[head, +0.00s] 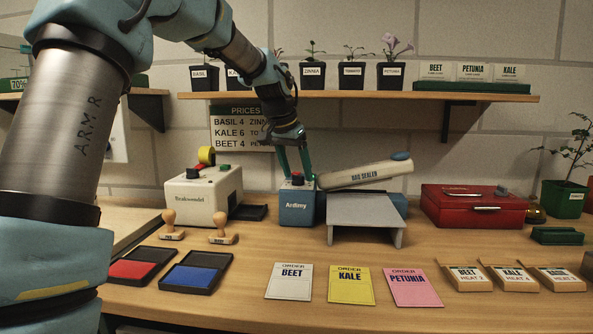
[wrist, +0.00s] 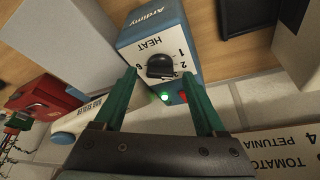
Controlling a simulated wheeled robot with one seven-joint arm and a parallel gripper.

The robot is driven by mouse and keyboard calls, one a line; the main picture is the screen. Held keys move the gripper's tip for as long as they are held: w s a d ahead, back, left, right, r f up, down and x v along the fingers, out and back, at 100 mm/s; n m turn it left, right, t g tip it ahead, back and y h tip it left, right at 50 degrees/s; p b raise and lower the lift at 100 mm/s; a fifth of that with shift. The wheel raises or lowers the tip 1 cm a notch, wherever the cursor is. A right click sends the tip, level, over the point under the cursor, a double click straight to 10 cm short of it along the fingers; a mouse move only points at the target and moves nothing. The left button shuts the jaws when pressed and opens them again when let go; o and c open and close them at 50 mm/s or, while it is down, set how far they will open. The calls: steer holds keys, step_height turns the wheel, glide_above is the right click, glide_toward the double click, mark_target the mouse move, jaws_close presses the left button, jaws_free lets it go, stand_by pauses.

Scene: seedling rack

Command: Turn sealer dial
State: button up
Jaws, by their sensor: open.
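The bag sealer has a blue body (head: 296,210) marked Ardimy and a long pale arm (head: 365,174) raised at a slant. In the wrist view, the blue body (wrist: 150,35) shows a black dial (wrist: 160,66) under the word HEAT, with numbers beside it. Which number the dial points to is not clear. A green light (wrist: 164,97) is lit, near a red button (wrist: 183,97). My gripper (head: 296,176) is over the sealer's top, pointing down. In the wrist view, my gripper (wrist: 159,74) is open, its green fingers on either side of the dial; contact is not clear.
A cream machine (head: 205,195) stands left of the sealer and a grey stand (head: 365,208) on its right. A red case (head: 472,207) is farther right. Ink pads, stamps, order cards and heat cards (head: 468,275) lie in front. A shelf (head: 240,95) of pots runs above.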

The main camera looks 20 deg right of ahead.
steer(key=v, duration=1)
steer(key=shift+r, duration=0.4)
steer(key=shift+s, duration=0.1)
